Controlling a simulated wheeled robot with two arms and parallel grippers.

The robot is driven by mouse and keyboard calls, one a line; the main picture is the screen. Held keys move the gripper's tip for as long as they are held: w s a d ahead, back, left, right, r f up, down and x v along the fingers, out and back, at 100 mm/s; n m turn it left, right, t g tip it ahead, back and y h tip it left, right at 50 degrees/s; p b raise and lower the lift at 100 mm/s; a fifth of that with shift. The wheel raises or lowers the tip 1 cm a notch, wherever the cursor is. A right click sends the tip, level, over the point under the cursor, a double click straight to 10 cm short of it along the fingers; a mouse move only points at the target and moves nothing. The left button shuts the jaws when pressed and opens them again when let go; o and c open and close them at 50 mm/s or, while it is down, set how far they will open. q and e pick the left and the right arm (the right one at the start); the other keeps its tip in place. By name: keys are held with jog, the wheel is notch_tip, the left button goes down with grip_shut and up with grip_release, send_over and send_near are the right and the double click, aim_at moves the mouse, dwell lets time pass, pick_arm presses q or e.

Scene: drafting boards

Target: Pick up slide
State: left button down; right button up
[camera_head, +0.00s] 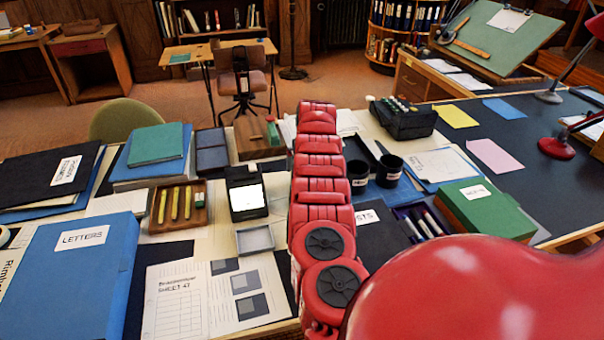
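I cannot make out a slide for certain. A small black device (233,207) with a bright white lit panel (247,197) stands on the table left of centre. A small shallow grey tray (255,239) lies just in front of it; I see nothing distinct in it. My red arm reaches up the middle of the view from the lower right and hides the table strip behind it. No gripper fingers show on it. No arm comes in from the left. Neither gripper is in view.
A wooden tray with yellow sticks (155,219) and a blue LETTERS folder (75,275) lie left. Printed sheets (215,300) lie in front. Two black cups (390,170), a green box (487,210) and a black case (403,119) stand right of my arm. The table is crowded.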

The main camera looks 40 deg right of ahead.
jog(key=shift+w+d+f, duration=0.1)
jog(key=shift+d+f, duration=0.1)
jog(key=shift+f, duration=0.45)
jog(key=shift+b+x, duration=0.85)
jog(key=shift+b, duration=0.2)
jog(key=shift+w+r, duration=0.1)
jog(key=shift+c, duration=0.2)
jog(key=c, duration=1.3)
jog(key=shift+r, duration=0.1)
